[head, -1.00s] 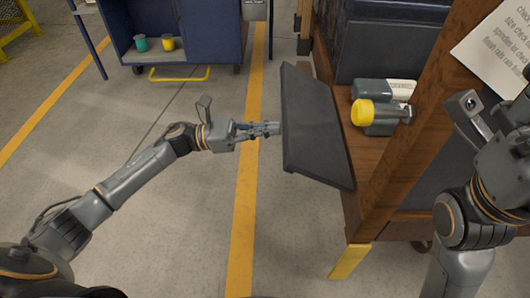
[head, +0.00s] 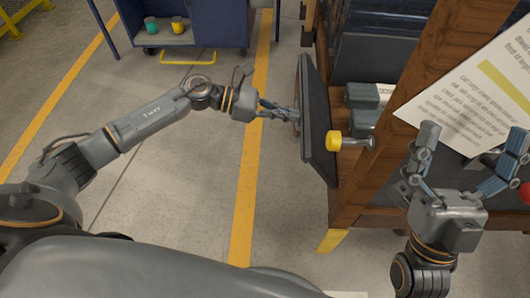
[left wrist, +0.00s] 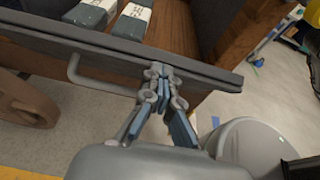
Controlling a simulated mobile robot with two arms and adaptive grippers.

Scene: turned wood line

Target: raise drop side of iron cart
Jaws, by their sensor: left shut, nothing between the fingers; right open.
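The drop side (head: 317,125) of the cart (head: 445,50) is a dark panel, standing steep, close to upright, at the cart's left edge. My left gripper (head: 293,115) is shut and empty, with its fingertips at the panel's outer face. In the left wrist view the shut fingers (left wrist: 163,88) are at the drop side (left wrist: 105,55), beside its grey bar handle (left wrist: 88,78); exact contact is hard to tell. A yellow knob (head: 333,141) on a metal stem shows by the panel's near part. My right gripper (head: 470,155) is open and empty by the cart's front.
Grey boxes with white labels (head: 362,96) lie on the cart's deck behind the panel. A printed sheet (head: 470,95) hangs on the cart's front. A blue trolley (head: 218,25) with two cups stands at the back.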

